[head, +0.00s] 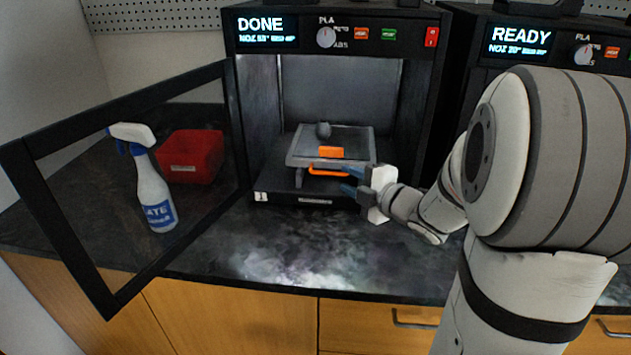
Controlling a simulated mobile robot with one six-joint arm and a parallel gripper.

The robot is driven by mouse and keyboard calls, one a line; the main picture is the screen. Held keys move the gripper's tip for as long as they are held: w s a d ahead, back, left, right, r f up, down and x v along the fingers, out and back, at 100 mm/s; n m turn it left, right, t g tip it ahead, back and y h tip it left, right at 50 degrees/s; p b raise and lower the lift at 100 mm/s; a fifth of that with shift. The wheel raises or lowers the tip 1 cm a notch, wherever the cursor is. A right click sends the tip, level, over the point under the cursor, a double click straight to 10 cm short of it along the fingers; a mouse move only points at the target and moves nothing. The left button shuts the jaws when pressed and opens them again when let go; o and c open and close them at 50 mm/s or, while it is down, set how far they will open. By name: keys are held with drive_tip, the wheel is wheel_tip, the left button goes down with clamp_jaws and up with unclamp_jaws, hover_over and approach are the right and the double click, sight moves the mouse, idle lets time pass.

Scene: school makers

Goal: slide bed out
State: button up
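The left printer (240,100) reads DONE, and its chamber is open at the front. Inside it is a grey print bed (301,150) with an orange handle (328,171) on its front edge. My gripper (351,182) is at the front right of the bed, beside the right end of the handle. Its two blue fingers are apart, with nothing seen between them. I cannot tell whether a finger touches the handle.
The printer's glass door (110,301) is swung open to the left. A spray bottle (152,190) and a red bin (190,155) show through it. A second printer (560,35), reading READY, stands at right. The dark counter (290,255) in front is clear.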

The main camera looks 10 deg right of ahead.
sight(330, 173)
drive_tip(key=shift+w+a+f+n+y, duration=0.3)
drive_tip(key=shift+w+a+f, duration=0.05)
drive_tip(key=shift+a, duration=0.05)
drive_tip(key=x, duration=0.6)
drive_tip(key=shift+w+a+b, duration=0.15)
drive_tip(key=shift+w+b, duration=0.2)
drive_tip(key=shift+b, duration=0.05)
drive_tip(key=shift+c, duration=0.4)
clamp_jaws()
